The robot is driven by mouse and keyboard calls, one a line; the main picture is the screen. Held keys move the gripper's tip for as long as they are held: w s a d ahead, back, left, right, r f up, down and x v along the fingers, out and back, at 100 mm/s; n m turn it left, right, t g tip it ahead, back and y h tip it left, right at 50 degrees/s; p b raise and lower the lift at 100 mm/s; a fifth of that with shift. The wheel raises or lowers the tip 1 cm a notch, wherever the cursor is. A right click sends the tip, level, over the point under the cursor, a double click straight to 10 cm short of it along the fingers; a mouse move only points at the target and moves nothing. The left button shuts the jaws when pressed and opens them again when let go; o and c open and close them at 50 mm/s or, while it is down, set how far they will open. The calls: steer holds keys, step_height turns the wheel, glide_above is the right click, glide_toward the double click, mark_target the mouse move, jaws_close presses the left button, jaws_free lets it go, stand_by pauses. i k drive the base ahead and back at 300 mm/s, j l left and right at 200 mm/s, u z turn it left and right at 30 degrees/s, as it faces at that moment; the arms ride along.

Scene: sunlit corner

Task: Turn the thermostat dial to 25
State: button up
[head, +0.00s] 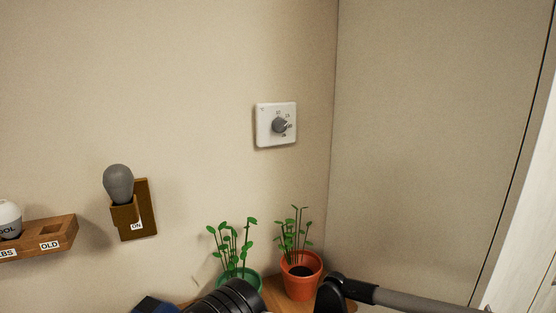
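The thermostat (263,135) is a white, square plate on the beige wall, left of the room corner. Its round grey dial (279,125) sits in the middle. A lighter mark on the dial seems to point to the right. Small dark numbers stand around the upper, right and lower right of the dial, too small to read surely. Nothing touches the dial. Dark parts of my arm show along the bottom edge, well below the thermostat. My gripper itself cannot be made out in this view.
Two potted plants, one in a green pot (247,278) and one in an orange pot (305,277), stand below the thermostat. A grey bulb (118,184) sits in a wooden wall holder marked ON. A wooden rack (66,233) is at the far left. The wall around the thermostat is clear.

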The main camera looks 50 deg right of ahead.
mark_target(279, 125)
steer(key=i+l+z, duration=0.1)
steer(key=z, duration=1.2)
